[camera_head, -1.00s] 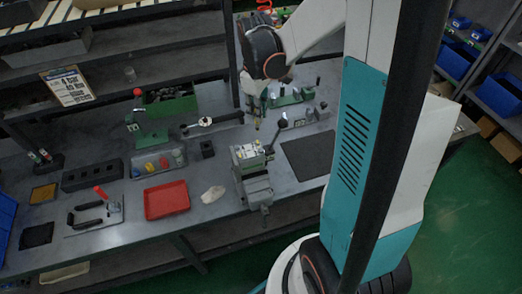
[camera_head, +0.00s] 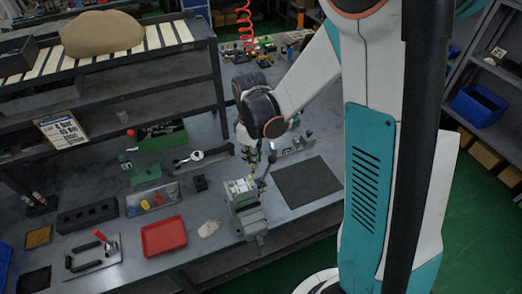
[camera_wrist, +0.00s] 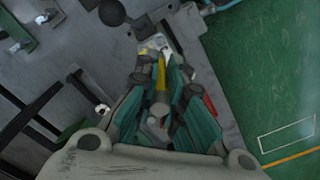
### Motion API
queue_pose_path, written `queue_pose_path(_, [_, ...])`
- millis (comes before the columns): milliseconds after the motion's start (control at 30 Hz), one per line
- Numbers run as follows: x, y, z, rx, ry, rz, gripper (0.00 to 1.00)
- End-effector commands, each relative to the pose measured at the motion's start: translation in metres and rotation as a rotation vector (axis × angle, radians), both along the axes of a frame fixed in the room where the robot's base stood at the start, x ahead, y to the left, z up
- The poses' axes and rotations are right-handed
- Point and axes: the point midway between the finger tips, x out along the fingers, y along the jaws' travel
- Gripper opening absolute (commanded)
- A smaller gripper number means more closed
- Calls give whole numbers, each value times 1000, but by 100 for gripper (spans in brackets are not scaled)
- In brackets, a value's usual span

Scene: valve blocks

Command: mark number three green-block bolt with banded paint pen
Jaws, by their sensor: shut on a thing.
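My gripper (camera_head: 256,166) hangs low over the grey bench vise (camera_head: 251,217). In the wrist view, my gripper (camera_wrist: 160,108) is shut on a slim pen-like thing with a yellow part (camera_wrist: 161,76), seemingly the paint pen; its bands are not clear. It points at a pale-topped block (camera_head: 240,186) clamped in the vise, which also shows in the wrist view (camera_wrist: 153,45). Whether the tip touches the block cannot be told. The block's bolts and numbers are too small to read, and its green colour is not clear.
A red tray (camera_head: 163,236) and a tray of coloured pieces (camera_head: 152,198) lie left of the vise. A dark mat (camera_head: 309,186) lies to its right. A wrench (camera_head: 203,155) and a green box (camera_head: 160,139) are behind.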

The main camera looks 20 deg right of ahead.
Motion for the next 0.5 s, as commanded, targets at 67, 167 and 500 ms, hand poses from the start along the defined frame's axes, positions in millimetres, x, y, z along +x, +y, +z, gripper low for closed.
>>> queue_pose_path(67, [0, 0, -1, 0, 0, 0, 0])
queue_pose_path(167, [0, 0, -1, 0, 0, -1, 0])
queue_pose_path(500, [0, -1, -6, 0, 0, -1, 0])
